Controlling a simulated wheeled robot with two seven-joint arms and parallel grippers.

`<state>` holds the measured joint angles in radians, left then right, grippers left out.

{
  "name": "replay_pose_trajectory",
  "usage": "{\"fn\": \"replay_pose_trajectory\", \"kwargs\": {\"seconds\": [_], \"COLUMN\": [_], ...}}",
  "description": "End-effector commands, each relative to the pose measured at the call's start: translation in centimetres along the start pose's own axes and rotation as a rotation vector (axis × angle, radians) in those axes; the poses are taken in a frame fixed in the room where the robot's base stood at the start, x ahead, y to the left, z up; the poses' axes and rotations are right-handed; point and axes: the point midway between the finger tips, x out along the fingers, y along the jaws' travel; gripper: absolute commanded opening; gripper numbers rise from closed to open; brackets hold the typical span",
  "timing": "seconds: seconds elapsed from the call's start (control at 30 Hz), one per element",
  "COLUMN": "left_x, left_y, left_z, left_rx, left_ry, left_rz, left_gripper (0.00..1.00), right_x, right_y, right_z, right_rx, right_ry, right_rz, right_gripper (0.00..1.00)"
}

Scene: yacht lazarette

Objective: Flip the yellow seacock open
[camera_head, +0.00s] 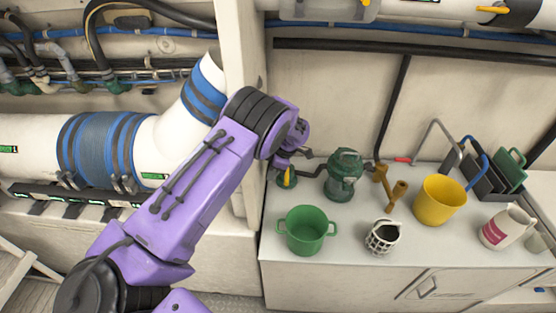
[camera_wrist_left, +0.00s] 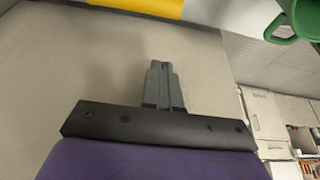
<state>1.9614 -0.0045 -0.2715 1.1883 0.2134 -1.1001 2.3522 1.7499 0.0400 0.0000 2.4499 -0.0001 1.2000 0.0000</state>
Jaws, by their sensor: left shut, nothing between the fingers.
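The yellow seacock handle (camera_head: 287,177) stands up on a small green body at the left end of the white counter, partly hidden behind my left arm. A wide yellow bar (camera_wrist_left: 140,7), seemingly that handle, crosses the top edge of the left wrist view. My left gripper (camera_wrist_left: 160,70) has its grey fingers closed together and empty, pointing toward the yellow bar with a gap between. In the head view the purple wrist is just above the seacock, and the fingertips are hard to make out. My right gripper is not in view.
A green pot (camera_head: 306,230), green lantern (camera_head: 344,174), brown fitting (camera_head: 390,186), white basket-like cup (camera_head: 382,237), yellow bucket (camera_head: 439,201) and white jug (camera_head: 506,227) stand on the counter (camera_head: 350,251). A white upright post (camera_head: 240,60) is close beside my arm.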

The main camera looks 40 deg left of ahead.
Motion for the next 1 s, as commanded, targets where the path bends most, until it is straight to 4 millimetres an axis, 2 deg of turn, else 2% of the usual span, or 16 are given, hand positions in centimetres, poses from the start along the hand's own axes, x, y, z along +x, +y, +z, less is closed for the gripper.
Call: {"fn": "replay_pose_trajectory", "kwargs": {"seconds": [0.07, 0.1, 0.2, 0.33, 0.77, 1.0], "left_x": [1.4, 0.8, 0.6, 0.6, 0.6, 0.6], "left_y": [-0.1, 0.0, 0.0, 0.0, 0.0, 0.0], "left_z": [-0.2, 0.9, 2.5, 3.6, 4.0, 4.7], "left_rx": [0.000, 0.003, 0.003, 0.002, 0.000, 0.000], "left_ry": [0.001, -0.001, -0.001, 0.000, -0.001, -0.001], "left_rz": [-0.003, 0.001, 0.001, 0.000, 0.000, 0.001], "left_gripper": [0.00, 0.00, 0.00, 0.00, 0.00, 0.00], "right_x": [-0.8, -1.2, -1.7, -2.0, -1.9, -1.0], "right_y": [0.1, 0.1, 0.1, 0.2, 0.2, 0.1], "right_z": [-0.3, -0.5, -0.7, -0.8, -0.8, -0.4], "right_rx": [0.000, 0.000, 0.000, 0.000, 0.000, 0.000], "right_ry": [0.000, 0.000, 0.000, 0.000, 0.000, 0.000], "right_rz": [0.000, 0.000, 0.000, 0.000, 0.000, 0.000], "right_gripper": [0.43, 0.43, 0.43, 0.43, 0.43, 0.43]}}
